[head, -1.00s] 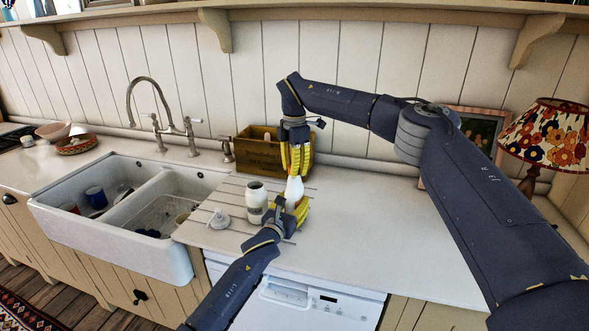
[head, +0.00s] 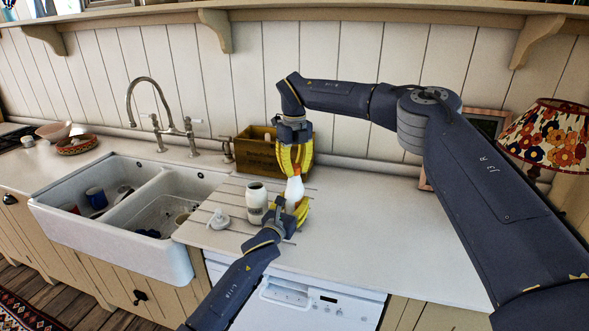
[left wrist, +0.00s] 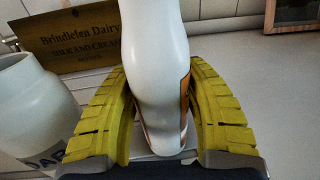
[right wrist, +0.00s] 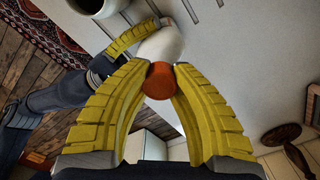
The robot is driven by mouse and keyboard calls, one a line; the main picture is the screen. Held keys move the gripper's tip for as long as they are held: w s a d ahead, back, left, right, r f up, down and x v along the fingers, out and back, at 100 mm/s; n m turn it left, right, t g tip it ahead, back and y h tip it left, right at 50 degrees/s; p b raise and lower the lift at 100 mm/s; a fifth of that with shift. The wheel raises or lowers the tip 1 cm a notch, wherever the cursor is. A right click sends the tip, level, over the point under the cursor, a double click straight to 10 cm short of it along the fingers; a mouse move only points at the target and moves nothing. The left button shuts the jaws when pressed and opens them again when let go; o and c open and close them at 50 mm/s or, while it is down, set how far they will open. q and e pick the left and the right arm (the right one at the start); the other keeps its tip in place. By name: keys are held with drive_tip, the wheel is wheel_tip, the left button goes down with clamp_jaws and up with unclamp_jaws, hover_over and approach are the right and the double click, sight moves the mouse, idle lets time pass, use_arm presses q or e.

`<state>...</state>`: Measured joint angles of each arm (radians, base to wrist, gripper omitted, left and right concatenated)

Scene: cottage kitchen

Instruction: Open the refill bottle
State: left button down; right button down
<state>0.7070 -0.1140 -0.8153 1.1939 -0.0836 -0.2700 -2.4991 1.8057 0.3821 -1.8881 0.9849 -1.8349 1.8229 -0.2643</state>
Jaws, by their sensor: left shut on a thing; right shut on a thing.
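The refill bottle (head: 294,189) is white and stands roughly upright near the counter's front, to the right of an open white jar (head: 257,196). My left gripper (head: 291,210) is shut on its body from the front, with one yellow finger on each side in the left wrist view (left wrist: 158,120). My right gripper (head: 295,172) points down from above and is shut on the bottle's orange cap (right wrist: 164,81), seen between its fingertips in the right wrist view. A white pump top (head: 218,219) lies on the counter left of the jar.
A wooden dairy crate (head: 256,151) stands behind the bottle against the wall. The double sink (head: 160,262) with dishes is at the left. A flowered lamp (head: 548,140) and a picture frame (head: 486,122) are at the right. The counter right of the bottle is clear.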

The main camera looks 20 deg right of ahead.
drive_tip(key=n, duration=1.5)
drive_tip(key=shift+n, duration=0.4)
drive_tip(key=n, duration=0.6)
drive_tip(key=shift+s+r, duration=0.1)
drive_tip(key=shift+r, duration=0.25)
drive_tip(key=shift+r, duration=0.75)
drive_tip(key=shift+r, duration=0.15)
